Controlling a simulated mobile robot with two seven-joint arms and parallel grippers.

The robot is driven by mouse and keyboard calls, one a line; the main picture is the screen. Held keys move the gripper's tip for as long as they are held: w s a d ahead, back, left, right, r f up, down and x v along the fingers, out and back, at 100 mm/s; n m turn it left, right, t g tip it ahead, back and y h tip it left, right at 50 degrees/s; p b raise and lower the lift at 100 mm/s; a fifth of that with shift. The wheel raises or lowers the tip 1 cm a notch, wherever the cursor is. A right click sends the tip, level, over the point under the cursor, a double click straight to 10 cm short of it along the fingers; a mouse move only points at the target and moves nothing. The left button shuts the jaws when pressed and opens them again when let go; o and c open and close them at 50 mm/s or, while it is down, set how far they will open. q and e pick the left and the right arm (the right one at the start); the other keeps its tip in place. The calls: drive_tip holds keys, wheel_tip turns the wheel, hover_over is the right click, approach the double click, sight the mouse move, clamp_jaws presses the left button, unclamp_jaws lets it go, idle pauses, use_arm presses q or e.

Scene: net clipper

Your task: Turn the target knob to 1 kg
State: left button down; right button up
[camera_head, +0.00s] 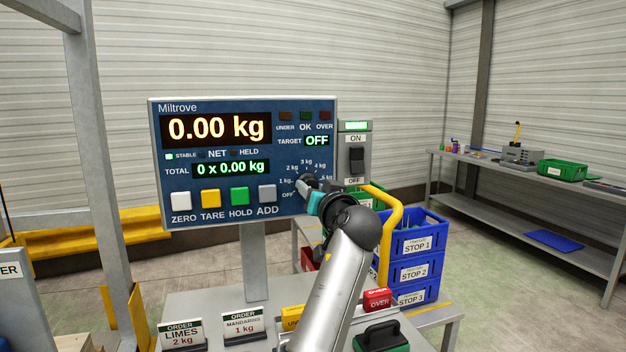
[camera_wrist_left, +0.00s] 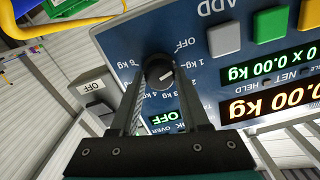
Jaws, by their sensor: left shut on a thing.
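The target knob (camera_head: 306,181) is a dark round dial at the lower right of the blue scale panel (camera_head: 228,213). Its scale reads from OFF through 1 kg upward, and the TARGET display (camera_head: 317,141) reads OFF. My left gripper (camera_head: 313,190) is at the knob and partly hides it in the head view. In the left wrist view, the knob (camera_wrist_left: 160,73) sits between the two fingertips of my left gripper (camera_wrist_left: 158,82), which is shut on it. A pale pointer mark shows on the knob face. My right gripper is not in view.
A grey ON/OFF switch box (camera_head: 356,161) is close to the panel's right edge. ZERO, TARE, HOLD and ADD buttons line the panel's bottom. A yellow rail (camera_head: 391,235) and blue STOP crates (camera_head: 431,240) stand to the right. Order cards (camera_head: 243,322) stand on the table below.

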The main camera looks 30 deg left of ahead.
use_arm(q)
drive_tip(key=shift+r+m+p, duration=0.15)
drive_tip(key=shift+m+p, duration=2.3)
drive_tip(key=shift+m, duration=0.05)
drive_tip(key=shift+c, duration=1.9)
unclamp_jaws()
drive_tip(key=shift+d, duration=0.1)
drive_tip(key=v, duration=1.5)
drive_tip(key=shift+b, duration=0.3)
